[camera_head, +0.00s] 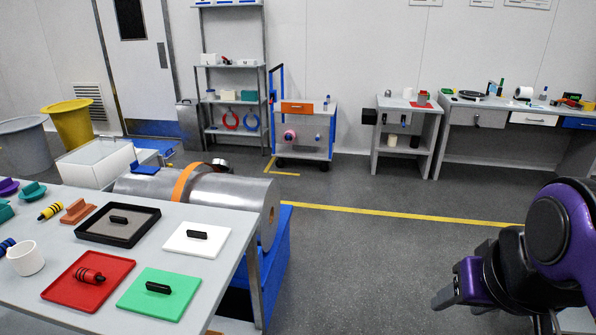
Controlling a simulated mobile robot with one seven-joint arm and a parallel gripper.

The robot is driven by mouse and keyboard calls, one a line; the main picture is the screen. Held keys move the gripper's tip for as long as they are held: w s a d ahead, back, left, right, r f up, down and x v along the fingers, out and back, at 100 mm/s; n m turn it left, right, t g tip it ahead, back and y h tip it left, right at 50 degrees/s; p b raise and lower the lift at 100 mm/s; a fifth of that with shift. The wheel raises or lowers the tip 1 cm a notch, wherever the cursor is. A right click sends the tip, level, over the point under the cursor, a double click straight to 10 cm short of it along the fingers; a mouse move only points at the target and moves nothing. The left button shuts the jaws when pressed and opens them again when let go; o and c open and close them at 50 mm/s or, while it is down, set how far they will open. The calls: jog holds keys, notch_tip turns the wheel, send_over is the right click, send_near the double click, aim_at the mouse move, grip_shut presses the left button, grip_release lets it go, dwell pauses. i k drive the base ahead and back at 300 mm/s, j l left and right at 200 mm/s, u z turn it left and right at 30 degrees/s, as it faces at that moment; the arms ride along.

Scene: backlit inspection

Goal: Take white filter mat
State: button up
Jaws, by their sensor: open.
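The white filter mat (189,246) is a flat white square lying on the grey table at the left. It is near the table's right edge, with a small black handle-like piece (197,234) on top. My gripper (447,297) is dark and sits at the lower right on my purple and black arm. It is open, over the floor, far to the right of the mat and touching nothing. Its fingertips show only partly, and nothing is seen between them.
Near the mat lie a black-rimmed grey tray (93,233), a red mat (60,291) and a green mat (140,297). A white cup (26,258) stands at the left. A large metal cylinder (232,196) is behind the table. Open floor (370,260) lies between table and gripper.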

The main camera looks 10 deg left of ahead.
aim_at(191, 238)
jog(key=i+l+u, duration=0.2)
jog(key=u, duration=0.2)
jog(key=i+l+u, duration=0.2)
jog(key=u, duration=0.15)
jog(key=i+l+u, duration=0.1)
jog(key=l+u, duration=0.65)
jog(key=i+l, duration=0.05)
